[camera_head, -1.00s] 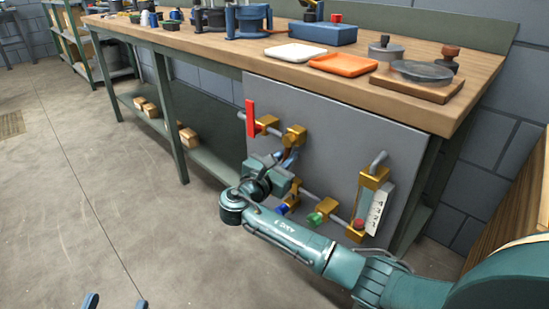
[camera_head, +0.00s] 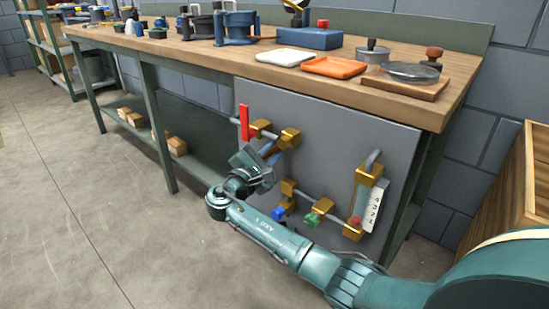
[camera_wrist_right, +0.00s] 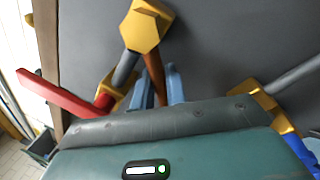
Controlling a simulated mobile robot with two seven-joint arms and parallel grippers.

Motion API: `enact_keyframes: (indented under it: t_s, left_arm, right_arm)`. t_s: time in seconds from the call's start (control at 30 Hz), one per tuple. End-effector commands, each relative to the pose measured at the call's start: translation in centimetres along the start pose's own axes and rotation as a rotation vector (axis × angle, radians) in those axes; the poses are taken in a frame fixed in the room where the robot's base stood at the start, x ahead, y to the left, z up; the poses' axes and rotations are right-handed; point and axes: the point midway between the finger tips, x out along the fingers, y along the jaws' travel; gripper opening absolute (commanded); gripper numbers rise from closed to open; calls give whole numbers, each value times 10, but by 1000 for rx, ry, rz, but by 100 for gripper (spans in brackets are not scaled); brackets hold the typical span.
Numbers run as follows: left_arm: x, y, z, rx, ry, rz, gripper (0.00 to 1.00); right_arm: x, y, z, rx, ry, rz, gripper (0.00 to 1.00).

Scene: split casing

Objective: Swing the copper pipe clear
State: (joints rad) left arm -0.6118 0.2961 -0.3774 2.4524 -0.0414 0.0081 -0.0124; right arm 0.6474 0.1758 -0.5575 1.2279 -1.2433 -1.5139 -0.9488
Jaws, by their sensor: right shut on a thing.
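The copper pipe (camera_wrist_right: 154,76) hangs from the upper brass elbow (camera_wrist_right: 146,27) in the right wrist view, its lower part hidden behind my gripper body. My right gripper (camera_wrist_right: 160,86) is shut on it, with a blue finger on each side. In the head view the gripper (camera_head: 268,150) is in front of the grey panel (camera_head: 330,130), below the upper brass elbow (camera_head: 290,138). The pipe slants down and left there, apart from the lower brass fitting (camera_head: 288,187). My left gripper is not in view.
A red lever (camera_head: 244,122) is left of the upper fittings. Blue (camera_head: 278,214) and green (camera_head: 311,220) knobs and a gauge tube (camera_head: 362,190) sit lower and right. The workbench (camera_head: 400,97) overhangs the panel. The floor at left is clear.

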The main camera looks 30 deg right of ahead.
Motion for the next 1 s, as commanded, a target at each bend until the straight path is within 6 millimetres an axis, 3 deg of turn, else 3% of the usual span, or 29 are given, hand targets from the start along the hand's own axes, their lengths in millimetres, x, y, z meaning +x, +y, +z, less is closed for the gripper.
enact_keyframes:
  t_s: [0.3,0.77,0.8,1.0]
  left_arm:
    - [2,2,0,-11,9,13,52]
    - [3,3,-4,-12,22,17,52]
    - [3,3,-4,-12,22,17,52]
    - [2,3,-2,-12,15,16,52]
  right_arm:
    - [0,6,0,102,-16,0,0]
    - [1,8,0,117,-19,2,0]
    - [1,8,0,117,-19,2,15]
    - [1,7,1,115,-20,1,31]
